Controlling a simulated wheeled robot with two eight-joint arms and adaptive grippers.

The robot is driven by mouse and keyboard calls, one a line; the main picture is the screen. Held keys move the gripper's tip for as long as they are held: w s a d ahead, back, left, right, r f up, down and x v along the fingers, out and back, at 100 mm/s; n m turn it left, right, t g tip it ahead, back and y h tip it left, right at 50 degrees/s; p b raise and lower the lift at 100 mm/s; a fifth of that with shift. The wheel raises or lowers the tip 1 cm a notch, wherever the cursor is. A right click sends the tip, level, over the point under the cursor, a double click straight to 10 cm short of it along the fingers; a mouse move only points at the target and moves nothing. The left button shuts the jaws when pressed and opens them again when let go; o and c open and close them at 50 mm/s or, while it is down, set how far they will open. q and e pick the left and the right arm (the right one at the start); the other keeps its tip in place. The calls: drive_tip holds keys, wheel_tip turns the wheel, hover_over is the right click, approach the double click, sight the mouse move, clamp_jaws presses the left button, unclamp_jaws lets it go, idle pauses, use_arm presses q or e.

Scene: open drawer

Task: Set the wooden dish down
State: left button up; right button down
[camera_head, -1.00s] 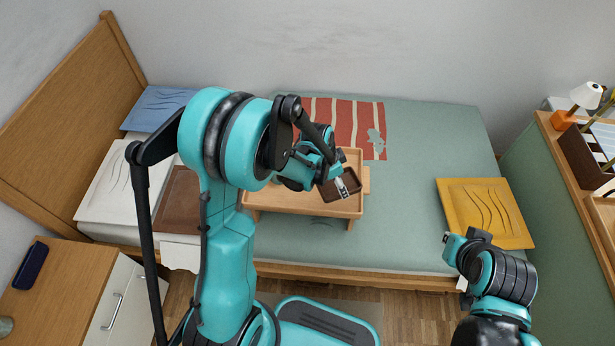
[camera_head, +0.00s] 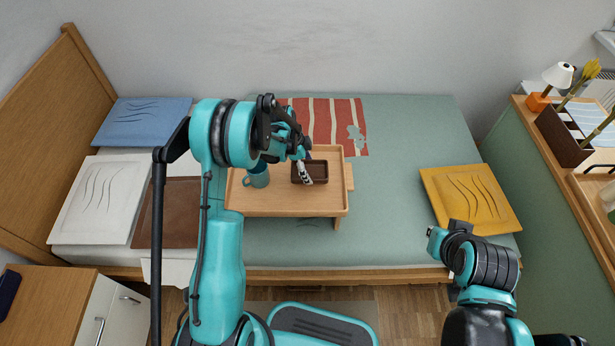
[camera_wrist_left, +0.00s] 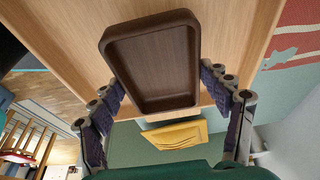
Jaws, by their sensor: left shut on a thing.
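The dark brown wooden dish (camera_head: 318,171) is at the right part of the light wooden tray table (camera_head: 285,209) on the bed. It looks level in the head view; whether its base touches the tray is hard to tell. My left gripper (camera_head: 302,170) is shut on the dish. In the left wrist view the empty dish (camera_wrist_left: 158,65) lies between the two purple-padded fingers (camera_wrist_left: 163,88), with the tray wood beyond it. My right gripper (camera_head: 447,238) is empty at the bed's front edge, its jaws unclear.
A teal mug (camera_head: 257,177) stands on the tray, left of the dish. A yellow cushion (camera_head: 470,198) lies on the bed at right. A striped red cloth (camera_head: 325,122) lies behind the tray. The tray's front strip is clear.

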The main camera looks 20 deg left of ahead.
sight(310, 172)
use_arm(q)
drive_tip(key=shift+f+b, duration=0.9)
drive_tip(key=shift+f, duration=1.05)
drive_tip(key=shift+f, duration=0.15)
drive_tip(key=o, duration=1.2)
